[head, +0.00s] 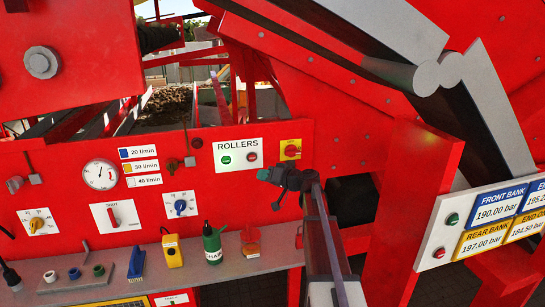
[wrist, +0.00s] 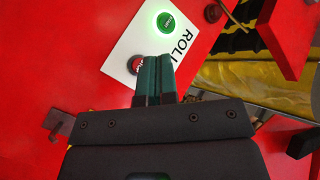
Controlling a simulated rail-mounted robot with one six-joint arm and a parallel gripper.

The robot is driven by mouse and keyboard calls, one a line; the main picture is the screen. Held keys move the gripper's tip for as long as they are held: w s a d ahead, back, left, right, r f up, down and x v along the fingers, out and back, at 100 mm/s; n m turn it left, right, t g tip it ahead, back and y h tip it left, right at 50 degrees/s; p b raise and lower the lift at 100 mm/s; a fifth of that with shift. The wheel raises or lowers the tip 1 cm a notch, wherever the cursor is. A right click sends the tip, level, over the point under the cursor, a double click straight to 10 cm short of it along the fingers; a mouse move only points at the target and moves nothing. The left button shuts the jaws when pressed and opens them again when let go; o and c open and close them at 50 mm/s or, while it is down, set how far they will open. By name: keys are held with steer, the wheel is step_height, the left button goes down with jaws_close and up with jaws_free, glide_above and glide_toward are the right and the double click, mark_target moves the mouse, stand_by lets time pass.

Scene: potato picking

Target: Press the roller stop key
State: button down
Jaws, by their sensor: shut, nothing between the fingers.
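The rollers panel (head: 238,154) is a white plate labelled ROLLERS on the red machine wall. It carries a green start key (head: 226,160) and a red stop key (head: 252,157). In the wrist view the green start key (wrist: 166,22) glows, and the red stop key (wrist: 134,64) lies just left of my fingertips, partly hidden by them. My gripper (head: 264,174) is shut and empty, just below and right of the red key in the head view. It also shows in the wrist view (wrist: 158,60), its teal fingers together. I cannot tell whether the fingertips touch the key.
A yellow and red rotary switch (head: 291,149) sits right of the panel. A shelf (head: 200,268) below holds a green bottle (head: 212,243), a yellow device (head: 172,251) and other small items. A gauge (head: 100,174) and dials are on the left. A bank pressure panel (head: 490,220) stands right.

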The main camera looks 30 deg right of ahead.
mark_target(252, 158)
steer(key=shift+n, duration=0.3)
steer(key=shift+w+d, duration=0.2)
steer(key=shift+w, duration=2.05)
steer(key=shift+w+d, duration=0.2)
steer(key=shift+w, duration=2)
steer(key=shift+w, duration=0.1)
steer(key=shift+w+d, duration=0.1)
steer(key=shift+w, duration=0.2)
steer(key=shift+w+d+r, duration=0.1)
steer(key=shift+w, duration=0.3)
steer(key=shift+s, duration=0.1)
steer(key=shift+s+a, duration=0.2)
steer(key=shift+s, duration=0.55)
